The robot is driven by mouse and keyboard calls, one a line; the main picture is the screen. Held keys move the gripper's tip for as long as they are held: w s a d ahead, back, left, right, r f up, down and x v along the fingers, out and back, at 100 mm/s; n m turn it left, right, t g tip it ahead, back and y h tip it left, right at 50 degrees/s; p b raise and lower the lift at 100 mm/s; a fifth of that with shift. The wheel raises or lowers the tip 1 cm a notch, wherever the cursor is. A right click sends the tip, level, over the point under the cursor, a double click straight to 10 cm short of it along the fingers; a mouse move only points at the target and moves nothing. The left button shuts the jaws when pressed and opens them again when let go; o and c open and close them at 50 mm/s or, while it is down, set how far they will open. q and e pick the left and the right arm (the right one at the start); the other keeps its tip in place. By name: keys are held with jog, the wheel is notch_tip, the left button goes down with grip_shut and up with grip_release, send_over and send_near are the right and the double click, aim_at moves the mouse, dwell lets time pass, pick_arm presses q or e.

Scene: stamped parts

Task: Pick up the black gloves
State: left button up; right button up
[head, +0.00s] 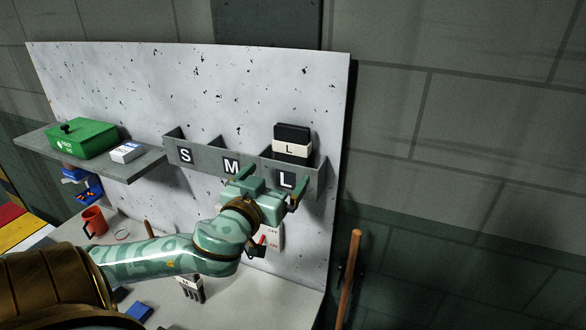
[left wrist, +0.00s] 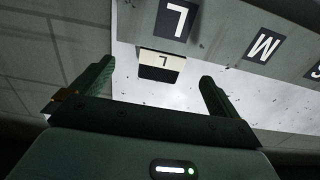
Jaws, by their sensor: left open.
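The black gloves (head: 291,143) look like a folded black bundle with a white band marked L. They stand upright in the L compartment of the grey wall rack (head: 207,163), rising above its front. In the left wrist view the gloves (left wrist: 160,72) appear upside down between my fingers, farther off. My left gripper (head: 270,184) is open and empty, in front of the rack and below the gloves, with its fingers spread either side of the L label. It does not touch the gloves. The lower part of the gloves is hidden by the rack front. My right gripper is out of view.
A grey shelf (head: 135,171) at left holds a green box (head: 83,138) and a small white box (head: 127,151). Below, the bench carries a red mug (head: 94,221) and a black-and-white item (head: 190,288). A wooden handle (head: 350,275) stands right of the panel.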

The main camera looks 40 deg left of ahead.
aim_at(289, 152)
pick_arm(q)
jog(key=x, duration=0.2)
jog(key=p+x, duration=0.1)
jog(key=x, duration=0.2)
jog(key=shift+w+a+r, duration=0.1)
jog(key=shift+a+r, duration=0.15)
jog(key=shift+w+a+p, duration=0.1)
jog(key=shift+w+p, duration=0.25)
jog(key=shift+w, duration=0.1)
jog(key=x, duration=0.1)
jog(key=p+x, duration=0.1)
jog(key=x, duration=0.1)
jog(key=p+x, duration=0.1)
jog(key=shift+w+a+r, duration=0.2)
jog(key=shift+a+r, duration=0.15)
jog(key=shift+w+f, duration=0.15)
jog(key=shift+w, duration=0.15)
jog(key=shift+s, duration=0.15)
jog(key=c, duration=1)
jog(key=shift+c, duration=0.2)
